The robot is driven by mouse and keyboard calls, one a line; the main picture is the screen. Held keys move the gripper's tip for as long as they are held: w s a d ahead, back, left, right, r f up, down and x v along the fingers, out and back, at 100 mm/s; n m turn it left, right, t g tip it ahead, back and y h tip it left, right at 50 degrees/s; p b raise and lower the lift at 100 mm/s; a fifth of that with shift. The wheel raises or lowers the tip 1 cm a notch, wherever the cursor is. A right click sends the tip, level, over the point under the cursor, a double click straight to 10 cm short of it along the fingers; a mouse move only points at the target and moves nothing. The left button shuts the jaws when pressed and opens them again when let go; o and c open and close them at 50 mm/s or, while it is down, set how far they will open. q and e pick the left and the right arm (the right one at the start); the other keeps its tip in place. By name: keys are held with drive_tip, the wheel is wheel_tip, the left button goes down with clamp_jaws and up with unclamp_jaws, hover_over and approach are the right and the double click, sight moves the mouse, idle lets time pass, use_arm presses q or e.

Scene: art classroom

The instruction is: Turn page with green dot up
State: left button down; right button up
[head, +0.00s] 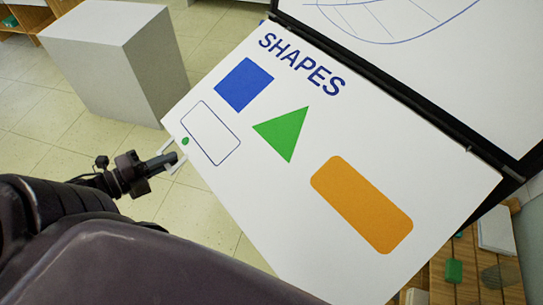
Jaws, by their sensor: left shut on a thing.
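A large white page (255,155) headed "SHAPES" hangs out from a dark-framed board, tilted in the head view. It bears a blue square, a green triangle, an orange rounded rectangle and an outlined rectangle. The small green dot (185,141) sits at the page's left edge, beside the outlined rectangle. My left gripper (172,158) is at that edge, just below the dot, shut on the page's edge. Its fingertips are small and partly hidden in this view. My right gripper is not in view.
The dark board frame (420,103) runs along the page's upper right side, with another white drawing sheet (400,20) beyond it. A grey block (95,65) stands at upper left on the tiled floor (50,155). A wooden shelf (470,262) with small items is at lower right.

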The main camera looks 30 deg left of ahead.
use_arm(q)
drive_tip(key=shift+s+a+r, duration=0.1)
drive_tip(key=shift+s+r, duration=0.2)
drive_tip(key=shift+r, duration=0.5)
drive_tip(key=shift+s+r, duration=0.3)
drive_tip(key=shift+r, duration=0.45)
wheel_tip(320, 180, up, 9)
drive_tip(key=s, duration=0.2)
drive_tip(key=shift+a, duration=0.45)
drive_tip(key=shift+r, duration=0.1)
